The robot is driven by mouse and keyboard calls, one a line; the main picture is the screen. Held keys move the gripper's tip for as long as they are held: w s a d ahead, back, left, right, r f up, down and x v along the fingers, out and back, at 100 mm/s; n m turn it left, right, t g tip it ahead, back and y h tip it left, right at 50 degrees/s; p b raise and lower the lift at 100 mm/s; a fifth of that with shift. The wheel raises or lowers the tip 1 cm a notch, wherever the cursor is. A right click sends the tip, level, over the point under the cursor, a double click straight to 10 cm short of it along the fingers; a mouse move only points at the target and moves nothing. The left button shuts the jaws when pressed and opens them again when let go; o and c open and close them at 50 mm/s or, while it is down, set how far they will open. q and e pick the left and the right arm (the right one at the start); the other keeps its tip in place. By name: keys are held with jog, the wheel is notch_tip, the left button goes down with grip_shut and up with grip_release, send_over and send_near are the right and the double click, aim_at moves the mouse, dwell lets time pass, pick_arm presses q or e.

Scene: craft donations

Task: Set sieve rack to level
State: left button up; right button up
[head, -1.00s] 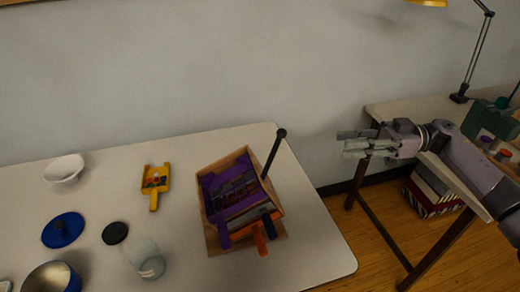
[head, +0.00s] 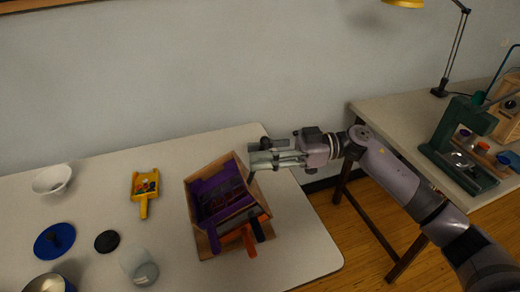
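The sieve rack (head: 246,168) is a wooden frame on the table holding sieves with purple, dark blue and orange handles (head: 249,241). It looks tilted over its wooden base, though the exact angle is hard to read. A dark lever (head: 251,176) rises from its right far side. My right gripper (head: 254,154) is at the upper part of this lever, with its fingers pointing left. The fingers hide the lever's knob, and I cannot tell whether they are closed on it. My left gripper is not in view.
On the table (head: 95,168) stand a white bowl (head: 52,179), a yellow scoop (head: 144,190), a blue lid (head: 54,240), a black disc (head: 107,241), a clear jar (head: 139,267) and a metal pot (head: 48,284). A second table (head: 400,112) with a green press (head: 460,140) stands right.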

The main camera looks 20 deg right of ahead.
jog(key=shift+a, duration=0.15)
grip_shut()
dwell(0.4)
dwell(0.5)
